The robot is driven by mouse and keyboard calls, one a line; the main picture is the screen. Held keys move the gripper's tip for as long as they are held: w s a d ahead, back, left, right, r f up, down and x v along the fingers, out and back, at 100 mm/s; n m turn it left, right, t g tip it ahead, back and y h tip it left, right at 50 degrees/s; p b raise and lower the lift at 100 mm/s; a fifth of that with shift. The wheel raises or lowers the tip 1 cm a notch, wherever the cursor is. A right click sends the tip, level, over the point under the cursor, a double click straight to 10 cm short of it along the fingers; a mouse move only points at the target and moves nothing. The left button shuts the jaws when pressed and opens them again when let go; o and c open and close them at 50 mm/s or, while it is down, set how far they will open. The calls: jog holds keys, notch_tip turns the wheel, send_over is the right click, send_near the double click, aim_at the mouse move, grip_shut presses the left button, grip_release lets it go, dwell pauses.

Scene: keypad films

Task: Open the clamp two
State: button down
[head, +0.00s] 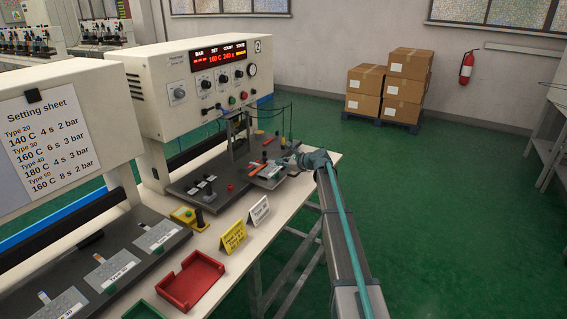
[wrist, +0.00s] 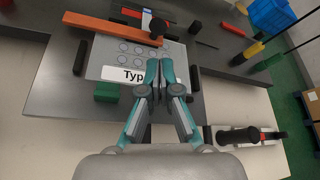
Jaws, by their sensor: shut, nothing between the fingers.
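My gripper (wrist: 160,76) is shut and empty, its fingertips over the lower edge of a grey keypad plate (wrist: 105,60) labelled "Typ…"; I cannot tell whether they touch it. An orange bar (wrist: 105,26) lies across the plate's top, with a black knob (wrist: 160,25) at its right end, apart from the fingertips. These look like a clamp, but no clamp number is readable. In the head view my gripper (head: 289,161) is small, at the right end of the machine's dark bed (head: 215,185), beside the keypad plate and an orange bar (head: 257,167).
The machine (head: 185,95) marked 2 carries red displays and knobs. A green block (wrist: 107,92) sits left of the fingers. A black-knobbed fixture (wrist: 240,136) is at lower right. A red tray (head: 193,281) and a yellow sign (head: 233,236) stand on the bench. Thin cables hang near the press.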

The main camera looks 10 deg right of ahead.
aim_at(274, 168)
jog(key=p+x, duration=0.1)
jog(key=x, duration=0.4)
jog(key=shift+w+a+f, duration=0.15)
jog(key=shift+w+a, duration=0.05)
